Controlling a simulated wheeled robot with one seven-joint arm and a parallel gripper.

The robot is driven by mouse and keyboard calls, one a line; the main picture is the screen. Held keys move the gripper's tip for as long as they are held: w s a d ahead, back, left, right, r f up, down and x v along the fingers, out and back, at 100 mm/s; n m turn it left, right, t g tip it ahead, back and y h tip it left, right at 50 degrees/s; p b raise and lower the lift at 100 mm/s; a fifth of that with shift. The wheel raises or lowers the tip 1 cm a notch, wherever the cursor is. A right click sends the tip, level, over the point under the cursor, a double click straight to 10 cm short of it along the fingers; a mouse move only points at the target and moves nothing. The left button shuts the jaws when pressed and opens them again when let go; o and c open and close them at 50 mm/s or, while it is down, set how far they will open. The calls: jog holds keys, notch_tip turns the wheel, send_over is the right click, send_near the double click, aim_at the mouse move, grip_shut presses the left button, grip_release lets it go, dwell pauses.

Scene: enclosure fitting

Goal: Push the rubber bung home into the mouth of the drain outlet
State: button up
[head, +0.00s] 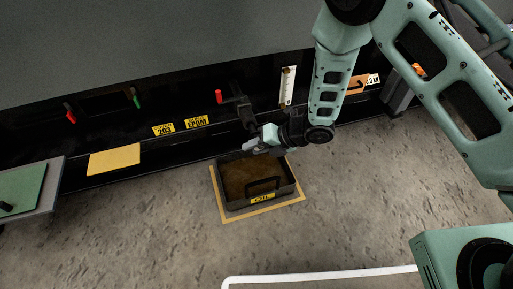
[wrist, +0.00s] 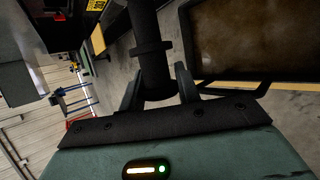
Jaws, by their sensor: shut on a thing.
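My gripper (head: 259,146) is just above the back edge of the oil tray in the head view. In the wrist view my gripper (wrist: 156,76) has its two fingers on either side of a black cylinder, which I take as the rubber bung (wrist: 157,84). A collar lies just beyond the fingers. A dark pipe, apparently the drain outlet (wrist: 145,16), runs on in line with it. The drain outlet (head: 243,108) also shows in the head view, coming down from the dark enclosure. Black on black hides the seam, so I cannot tell how deep the bung sits.
The tray (head: 228,204) marked OIL, with a handle, stands on the floor below my gripper. A white gauge strip (head: 287,86) and a red-tipped handle (head: 219,97) are close by on the enclosure. A green-topped stand (head: 22,188) is at left. Floor in front is clear.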

aim_at(252, 136)
jog(key=shift+w+a, duration=0.2)
jog(key=shift+w, duration=0.5)
jog(key=shift+w+a, duration=0.2)
jog(key=shift+w, duration=0.45)
jog(key=shift+w+a, duration=0.2)
jog(key=shift+w, duration=0.5)
jog(key=o, duration=1.1)
jog(key=shift+c, duration=0.2)
jog(key=p+v, duration=0.7)
jog(key=v, duration=1)
jog(key=shift+r+p, duration=0.2)
jog(key=shift+p, duration=0.1)
jog(key=shift+s+d, duration=0.1)
jog(key=shift+d, duration=0.05)
